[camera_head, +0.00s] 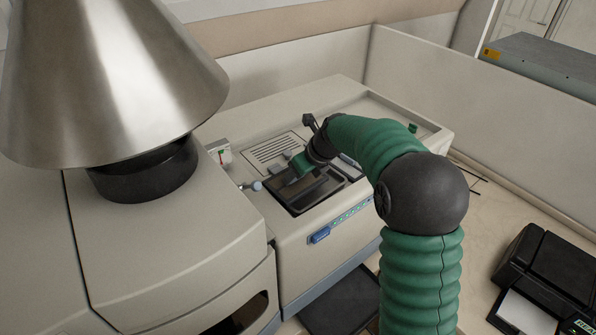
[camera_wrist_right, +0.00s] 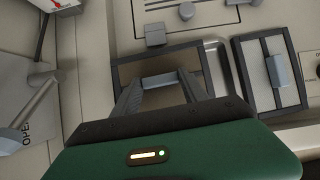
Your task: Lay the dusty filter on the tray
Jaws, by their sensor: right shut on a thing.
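My right gripper (camera_head: 301,168) reaches over the top of the beige instrument. In the right wrist view its fingers (camera_wrist_right: 158,82) are shut on the grey handle of a dark-framed filter (camera_wrist_right: 207,62) with a brownish panel. This looks like the dusty filter; whether it is seated or slightly lifted I cannot tell. A second framed filter (camera_wrist_right: 257,60) with a paler panel and its own grey handle is to the right. In the head view my arm partly hides the filters. A flat dark panel (camera_head: 340,300) in front of the instrument may be the tray. My left gripper is out of view.
The beige instrument (camera_head: 230,285) has a large metal cone (camera_head: 110,75) at left. A small lever (camera_head: 257,186) stands left of my gripper, and a blue handle (camera_head: 320,235) is on the front edge. A black device (camera_head: 550,265) sits at lower right. A low wall runs behind.

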